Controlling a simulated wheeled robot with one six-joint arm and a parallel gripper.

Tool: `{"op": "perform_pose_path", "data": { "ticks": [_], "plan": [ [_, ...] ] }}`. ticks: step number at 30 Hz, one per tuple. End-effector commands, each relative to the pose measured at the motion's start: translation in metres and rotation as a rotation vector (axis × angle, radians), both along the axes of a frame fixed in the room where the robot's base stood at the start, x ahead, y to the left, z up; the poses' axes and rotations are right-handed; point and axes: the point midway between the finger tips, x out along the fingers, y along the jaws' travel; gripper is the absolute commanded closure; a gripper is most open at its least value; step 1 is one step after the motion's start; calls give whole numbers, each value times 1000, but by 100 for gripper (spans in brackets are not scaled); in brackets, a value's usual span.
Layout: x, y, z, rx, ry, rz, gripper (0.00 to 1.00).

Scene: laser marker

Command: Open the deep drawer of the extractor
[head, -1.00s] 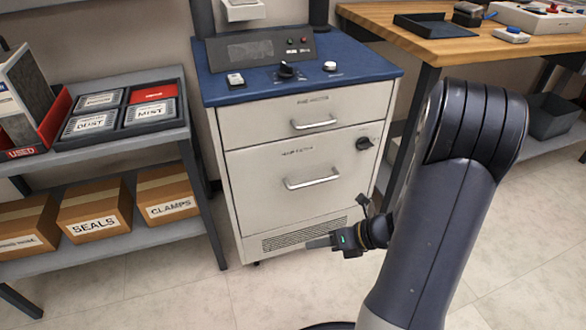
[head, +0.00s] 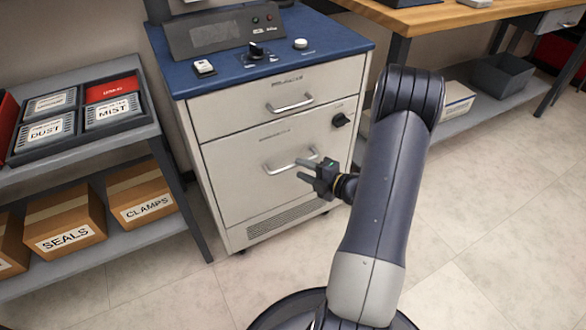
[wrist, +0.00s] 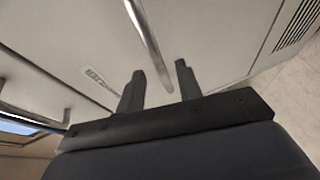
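The extractor (head: 215,120) is a pale cabinet with a blue top. Its deep drawer (head: 235,180) is the large lower front and looks shut. The drawer's metal bar handle (head: 290,161) also shows in the wrist view (wrist: 148,42), where its near end appears between the fingers. My gripper (head: 304,170) is open and empty, in front of the right part of this handle. In the wrist view its two dark fingers (wrist: 160,72) stand apart. I cannot tell whether they touch the handle or how deep they reach.
A shallower drawer with its own handle (head: 290,104) is above, shut. A grey shelf (head: 130,230) with boxes stands left. A wooden bench (head: 440,25) is right. The floor in front is clear.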

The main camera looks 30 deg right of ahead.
Motion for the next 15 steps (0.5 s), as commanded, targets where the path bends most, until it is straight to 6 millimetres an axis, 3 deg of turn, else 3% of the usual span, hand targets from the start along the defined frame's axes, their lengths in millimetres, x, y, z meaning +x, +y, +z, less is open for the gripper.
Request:
{"op": "perform_pose_path", "data": {
  "ticks": [6,15],
  "plan": [
    [28,13,-7,-2,-1,3,66],
    [38,18,-7,-2,-1,0,66]
  ]
}}
